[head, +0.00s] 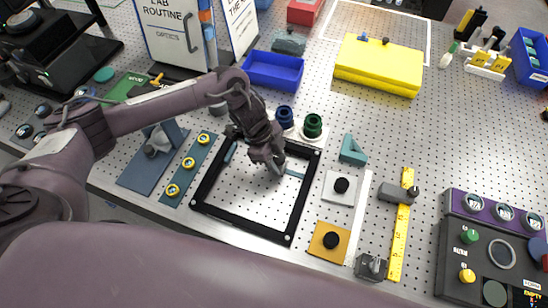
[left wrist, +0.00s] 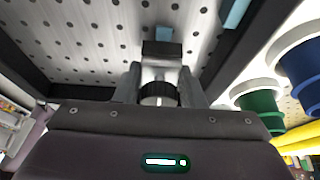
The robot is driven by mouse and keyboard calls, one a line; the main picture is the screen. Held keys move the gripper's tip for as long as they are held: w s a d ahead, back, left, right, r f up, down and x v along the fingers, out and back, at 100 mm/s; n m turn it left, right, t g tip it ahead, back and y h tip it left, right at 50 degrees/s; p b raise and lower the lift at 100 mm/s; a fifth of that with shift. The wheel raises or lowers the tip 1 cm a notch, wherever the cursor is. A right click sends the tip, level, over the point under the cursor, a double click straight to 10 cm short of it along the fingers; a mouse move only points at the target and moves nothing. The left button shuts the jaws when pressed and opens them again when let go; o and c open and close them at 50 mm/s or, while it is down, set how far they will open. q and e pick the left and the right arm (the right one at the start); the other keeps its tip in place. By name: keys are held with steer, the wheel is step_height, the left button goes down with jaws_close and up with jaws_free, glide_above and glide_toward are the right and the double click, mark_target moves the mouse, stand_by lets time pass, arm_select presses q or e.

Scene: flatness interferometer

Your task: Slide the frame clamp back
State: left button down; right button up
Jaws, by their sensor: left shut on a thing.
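The black square frame (head: 268,232) lies flat on the perforated table, its open middle showing bare table. My left gripper (head: 276,167) comes down at the frame's far side, toward its right part. In the left wrist view the gripper (left wrist: 160,92) is shut on the frame clamp (left wrist: 161,50), a small dark block with a round black knob between the fingers. In the head view the gripper mostly hides the clamp. My right gripper is not in view.
Blue (head: 284,117) and green (head: 313,125) round parts stand just behind the frame, close to my left gripper. A blue strip with yellow rings (head: 189,163) lies left of the frame. A grey plate with a black knob (head: 342,186) lies right. A blue tray (head: 273,71) is farther back.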

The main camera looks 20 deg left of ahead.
mark_target(299, 175)
arm_select(q)
steer(key=d, duration=0.5)
steer(key=shift+s+d, duration=0.1)
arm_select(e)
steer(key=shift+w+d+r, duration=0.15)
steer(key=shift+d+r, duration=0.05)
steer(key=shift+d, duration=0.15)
arm_select(q)
steer(key=c, duration=0.9)
jaws_free()
steer(key=b+v, duration=0.1)
steer(key=v, duration=0.5)
steer(key=shift+a+r+b, duration=0.2)
steer(key=shift+a+b, duration=0.1)
steer(key=shift+a+r, duration=0.2)
steer(key=shift+r, duration=0.45)
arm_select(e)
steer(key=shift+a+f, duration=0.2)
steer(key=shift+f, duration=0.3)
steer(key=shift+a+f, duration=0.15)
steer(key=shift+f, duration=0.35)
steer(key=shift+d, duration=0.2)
